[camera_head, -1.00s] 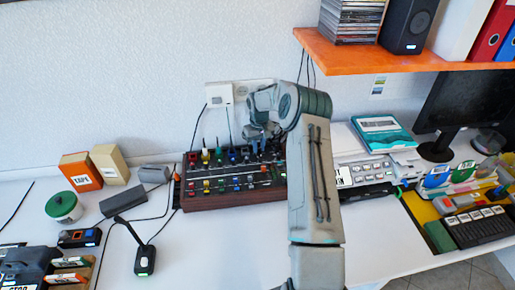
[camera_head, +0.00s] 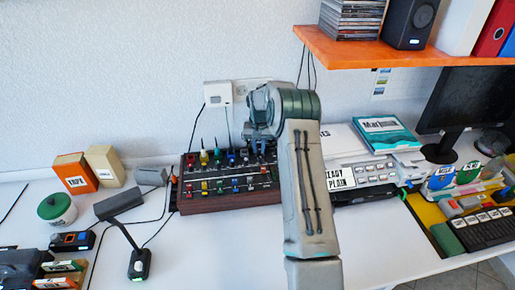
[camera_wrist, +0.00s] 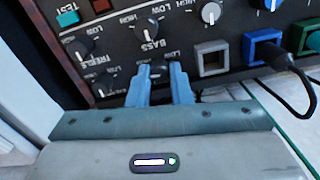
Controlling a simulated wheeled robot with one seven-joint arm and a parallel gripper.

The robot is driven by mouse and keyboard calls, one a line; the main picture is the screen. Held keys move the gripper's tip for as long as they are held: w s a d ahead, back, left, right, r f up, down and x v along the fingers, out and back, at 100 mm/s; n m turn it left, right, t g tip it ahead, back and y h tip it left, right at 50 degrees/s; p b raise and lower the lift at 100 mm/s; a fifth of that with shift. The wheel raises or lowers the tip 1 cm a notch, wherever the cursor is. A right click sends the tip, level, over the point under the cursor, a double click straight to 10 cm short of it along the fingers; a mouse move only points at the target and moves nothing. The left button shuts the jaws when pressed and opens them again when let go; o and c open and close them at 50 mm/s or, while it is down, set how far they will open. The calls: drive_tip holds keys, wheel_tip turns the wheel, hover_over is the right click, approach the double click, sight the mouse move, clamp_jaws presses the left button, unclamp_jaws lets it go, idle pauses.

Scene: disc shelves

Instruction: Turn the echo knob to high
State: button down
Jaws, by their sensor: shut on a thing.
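The sound console (camera_head: 228,203), a dark panel with a wooden front and rows of coloured controls, stands against the wall in the head view. My gripper (camera_head: 262,138) is over its back right part, partly behind my own arm. In the wrist view my gripper (camera_wrist: 160,82) has its two blue-grey fingers shut on a small dark knob (camera_wrist: 156,72) with a pale pointer, between LOW and HIGH marks. The knob's own name is not readable; I cannot confirm it is echo. A BASS label (camera_wrist: 149,40) and other pointer knobs (camera_wrist: 84,46) are close by.
Grey and blue sockets (camera_wrist: 210,60) sit right of my fingers, with a black plug and cable in a blue one. In the head view, a lamp-like stand (camera_head: 138,262) is at front left and an orange shelf (camera_head: 420,58) overhangs at upper right.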

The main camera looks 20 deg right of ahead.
sight(258, 149)
drive_tip(key=c, duration=1.3)
unclamp_jaws()
drive_tip(key=shift+r, duration=0.15)
wheel_tip(258, 149, up, 14)
drive_tip(key=shift+f+b, duration=0.2)
drive_tip(key=shift+b, duration=0.4)
drive_tip(key=shift+a, duration=0.1)
